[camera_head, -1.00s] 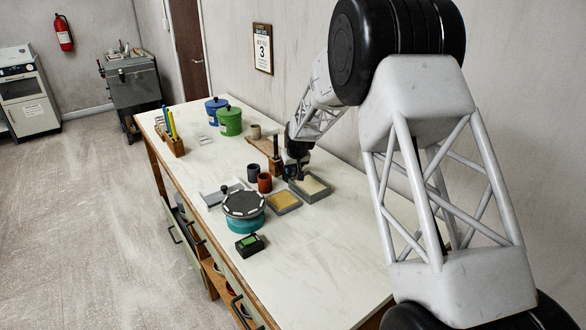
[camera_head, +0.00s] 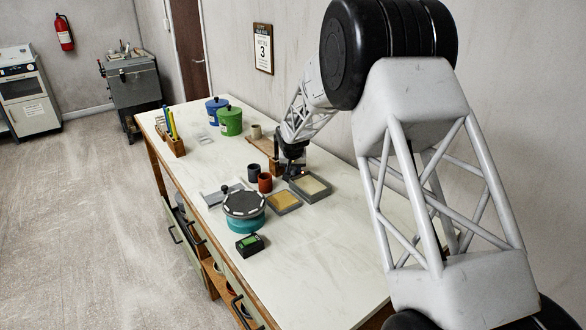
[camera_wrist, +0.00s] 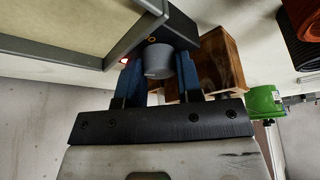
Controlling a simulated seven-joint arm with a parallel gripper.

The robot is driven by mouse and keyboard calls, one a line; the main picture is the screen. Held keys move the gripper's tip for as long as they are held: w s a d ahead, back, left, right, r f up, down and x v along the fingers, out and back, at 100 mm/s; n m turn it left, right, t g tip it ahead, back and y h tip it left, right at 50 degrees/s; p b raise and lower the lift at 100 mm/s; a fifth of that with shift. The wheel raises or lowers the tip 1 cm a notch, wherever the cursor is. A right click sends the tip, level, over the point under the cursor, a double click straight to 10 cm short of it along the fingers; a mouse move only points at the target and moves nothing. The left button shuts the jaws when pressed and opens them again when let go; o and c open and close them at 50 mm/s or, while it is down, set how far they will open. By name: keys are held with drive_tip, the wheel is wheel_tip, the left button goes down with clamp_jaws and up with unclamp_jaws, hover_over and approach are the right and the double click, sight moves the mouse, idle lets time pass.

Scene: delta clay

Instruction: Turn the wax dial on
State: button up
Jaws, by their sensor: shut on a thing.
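The wax dial (camera_wrist: 158,61) is a small grey round knob on a dark housing at the side of a grey tray with a cream fill (camera_wrist: 70,22). In the wrist view, my gripper (camera_wrist: 160,72) has its blue fingers on either side of the knob, shut on it. A small red glow shows beside the left finger, and a small orange mark is on the housing above the knob. In the head view, my gripper (camera_head: 291,173) is low at the back left of the grey tray (camera_head: 326,193) and hides the dial. I cannot tell the knob's turned angle.
A wooden block (camera_wrist: 217,60) stands close to the right finger. A smaller tray with a yellow fill (camera_head: 284,202), a red cup (camera_head: 265,183) and a dark cup (camera_head: 253,173) are nearby. A turntable (camera_head: 244,208) stands further forward. The table's right front is clear.

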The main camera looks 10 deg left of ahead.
drive_tip(key=o, duration=0.9)
drive_tip(key=shift+d, duration=0.1)
drive_tip(key=shift+n+g+y, duration=0.4)
drive_tip(key=shift+n+y, duration=0.4)
drive_tip(key=shift+n, duration=1.6)
drive_tip(key=shift+n+y, duration=0.3)
drive_tip(key=shift+n, duration=0.2)
drive_tip(key=shift+w+n+g+y, duration=0.1)
drive_tip(key=shift+n+g+y, duration=0.35)
drive_tip(key=shift+n, duration=1.1)
drive_tip(key=shift+w+n+g+y, duration=0.1)
drive_tip(key=shift+n+g+y, duration=0.3)
drive_tip(key=shift+n, duration=1.15)
drive_tip(key=v, duration=0.8)
drive_tip(key=shift+r, duration=0.15)
drive_tip(key=shift+s+d+r+m+h, duration=0.25)
drive_tip(key=shift+s+d+r+m, duration=0.4)
drive_tip(key=shift+s+d+r, duration=1.7)
drive_tip(key=shift+s+d+r+m+h, duration=0.25)
drive_tip(key=shift+s+d+r+m, duration=0.35)
drive_tip(key=shift+s+d+r, duration=1.8)
drive_tip(key=shift+s+d+r+m+h, duration=0.25)
drive_tip(key=shift+s+d+r+m, duration=0.8)
drive_tip(key=shift+s, duration=2.2)
